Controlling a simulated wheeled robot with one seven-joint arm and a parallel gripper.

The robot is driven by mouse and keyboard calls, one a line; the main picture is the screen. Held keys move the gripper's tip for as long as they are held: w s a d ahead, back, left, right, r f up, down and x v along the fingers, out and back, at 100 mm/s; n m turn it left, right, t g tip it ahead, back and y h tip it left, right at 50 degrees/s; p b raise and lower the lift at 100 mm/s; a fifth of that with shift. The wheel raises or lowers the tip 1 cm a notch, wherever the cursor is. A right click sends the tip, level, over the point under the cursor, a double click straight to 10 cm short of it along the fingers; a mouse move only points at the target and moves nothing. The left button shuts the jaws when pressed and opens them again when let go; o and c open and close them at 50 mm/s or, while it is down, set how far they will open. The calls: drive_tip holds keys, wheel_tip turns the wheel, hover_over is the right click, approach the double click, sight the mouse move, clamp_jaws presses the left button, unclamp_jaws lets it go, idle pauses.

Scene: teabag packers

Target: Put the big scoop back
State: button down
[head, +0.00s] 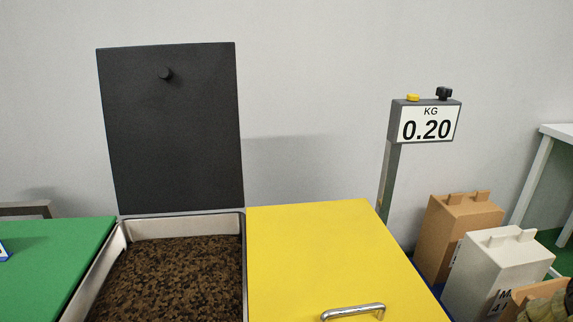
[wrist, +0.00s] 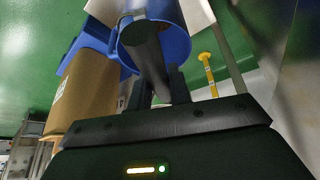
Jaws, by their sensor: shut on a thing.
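My gripper (wrist: 160,88) shows only in the wrist view. Its two dark fingers are shut on the dark, round handle of the big scoop (wrist: 150,55). A blue rounded part (wrist: 176,38) surrounds the far end of the handle; I take it for the scoop's bowl, but its full shape is cut off by the top edge. I cannot tell whether the scoop touches anything. Neither the gripper nor the scoop shows in the head view.
In the head view, an open bin (head: 237,228) of brown leaves has its black lid (head: 172,125) raised. A yellow lid (head: 320,250) and green lid (head: 50,260) flank it. A scale display (head: 425,122) reads 0.20. Boxes (head: 497,270) stand right. The wrist view shows a yellow-ended tool (wrist: 207,68).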

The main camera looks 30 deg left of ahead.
drive_tip(key=shift+m, duration=0.4)
drive_tip(key=r+p, duration=0.3)
drive_tip(key=p, duration=0.2)
drive_tip(key=r+p, duration=0.3)
drive_tip(key=p, duration=0.2)
drive_tip(key=r+p, duration=0.3)
drive_tip(key=p, duration=0.3)
drive_tip(key=shift+s+d+r, duration=0.1)
drive_tip(key=shift+d+r, duration=0.25)
drive_tip(key=shift+d, duration=0.05)
drive_tip(key=s+r+m+p, duration=0.1)
drive_tip(key=s+r+p, duration=0.2)
drive_tip(key=r+p, duration=0.8)
drive_tip(key=d+p, duration=0.1)
drive_tip(key=p, duration=1)
drive_tip(key=shift+r+h, duration=0.2)
drive_tip(key=shift+h, duration=0.2)
drive_tip(key=shift+a+f, duration=0.1)
